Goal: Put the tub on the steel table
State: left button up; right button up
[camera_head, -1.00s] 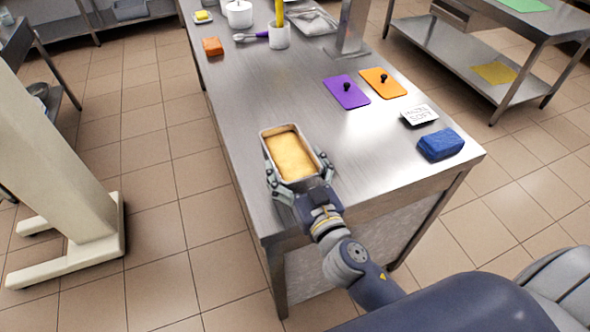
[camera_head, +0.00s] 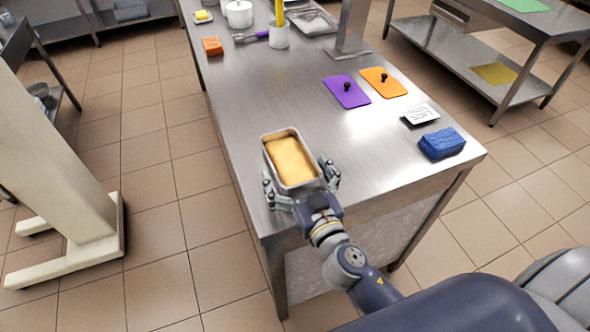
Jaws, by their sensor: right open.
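The tub (camera_head: 291,160) is a metal, rectangular container with yellow-orange contents. It stands upright on the near left end of the steel table (camera_head: 260,110). My right gripper (camera_head: 302,187) is open at the near end of the tub, with one finger to the left of it and one to the right. Both fingers look apart from the tub's walls. My left gripper is not in the view.
Bare steel surrounds the tub. A cream stand (camera_head: 62,190) is at left.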

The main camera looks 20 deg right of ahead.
jog(key=shift+r, duration=0.15)
jog(key=shift+s+f, duration=0.2)
jog(key=shift+s, duration=0.05)
jog(key=s+b, duration=0.5)
jog(key=s, duration=0.6)
jog(key=shift+s+d+r+b, duration=0.2)
jog(key=shift+s+d+b, duration=0.05)
jog(key=shift+b, duration=0.15)
